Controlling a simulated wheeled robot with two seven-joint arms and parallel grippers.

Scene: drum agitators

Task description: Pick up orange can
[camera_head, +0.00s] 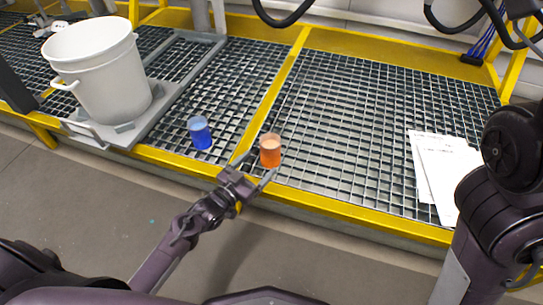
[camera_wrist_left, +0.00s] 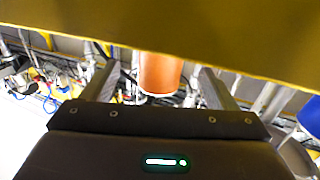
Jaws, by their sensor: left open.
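The orange can (camera_head: 270,151) stands upright on the grating close to the yellow front edge. In the left wrist view the orange can (camera_wrist_left: 160,73) shows between the two fingers, partly cut off by a yellow band. My left gripper (camera_head: 256,170) is open, with one finger on each side of the can's near side in the head view. I cannot tell whether either finger touches it. In the left wrist view my left gripper's fingers (camera_wrist_left: 160,88) are spread apart. My right gripper is not in view; only the right arm shows at the right.
A blue can (camera_head: 199,133) stands to the left on the grating. A white bucket (camera_head: 98,75) sits on a grey base (camera_head: 105,133) at the left. White papers (camera_head: 446,170) lie at the right. The yellow front rail (camera_head: 330,206) borders the grating, which is clear behind the orange can.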

